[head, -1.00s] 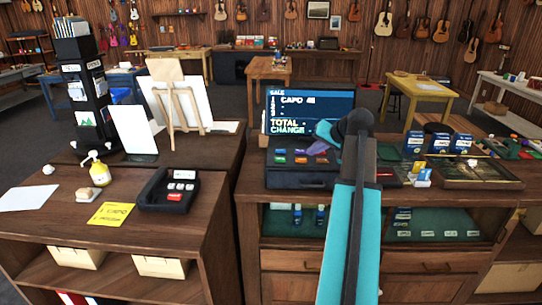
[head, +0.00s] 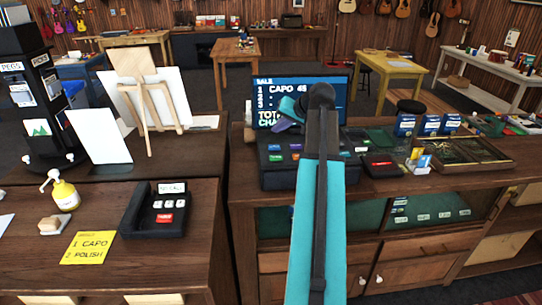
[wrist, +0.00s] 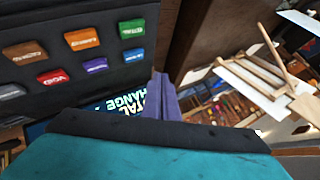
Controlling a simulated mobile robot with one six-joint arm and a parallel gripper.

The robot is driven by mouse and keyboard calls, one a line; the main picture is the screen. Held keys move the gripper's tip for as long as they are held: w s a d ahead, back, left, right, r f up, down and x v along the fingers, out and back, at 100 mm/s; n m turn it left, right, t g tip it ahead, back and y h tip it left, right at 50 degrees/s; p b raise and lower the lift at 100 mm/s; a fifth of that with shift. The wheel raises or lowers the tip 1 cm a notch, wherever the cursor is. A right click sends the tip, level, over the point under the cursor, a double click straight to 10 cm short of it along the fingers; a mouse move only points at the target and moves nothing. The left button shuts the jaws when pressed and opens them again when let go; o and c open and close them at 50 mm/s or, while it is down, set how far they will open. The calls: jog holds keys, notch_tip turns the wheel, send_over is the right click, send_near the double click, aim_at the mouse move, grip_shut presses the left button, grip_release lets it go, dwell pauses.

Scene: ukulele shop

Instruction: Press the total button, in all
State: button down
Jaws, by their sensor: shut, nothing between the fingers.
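The cash register (head: 275,178) stands on the right-hand counter, with several coloured buttons on its sloped top and a screen (head: 335,88) behind. The screen reads SALE, 1 CAPO, TOTAL and CHANGE, partly hidden by my arm. In the wrist view, brown, orange and green buttons form one row (wrist: 84,38); a red (wrist: 55,75), a purple (wrist: 95,65) and a blue button (wrist: 133,56) form another. Most labels are too blurred to read, so I cannot tell which is the total button. My gripper (head: 285,122) is shut and empty, above the register in front of the screen.
A keypad device (head: 140,220) with a red key, a yellow note (head: 88,247) reading 1 CAPO 2 POLISH, and a pump bottle (head: 65,194) are on the left counter. An easel (head: 146,100) stands behind. Small blue boxes (head: 428,124) and a tray are right of the register.

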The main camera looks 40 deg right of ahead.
aim_at(279, 158)
jog(key=shift+f, duration=0.15)
jog(key=shift+f+b, duration=2.4)
jog(key=shift+f, duration=1.8)
jog(key=shift+f, duration=0.15)
jog(key=shift+f, duration=0.25)
jog(key=shift+f+b, duration=0.4)
jog(key=shift+f, duration=0.1)
jog(key=shift+r, duration=0.1)
dwell(0.6)
jog(key=shift+r+p, duration=0.5)
jog(key=shift+r, duration=0.3)
jog(key=shift+r, duration=0.15)
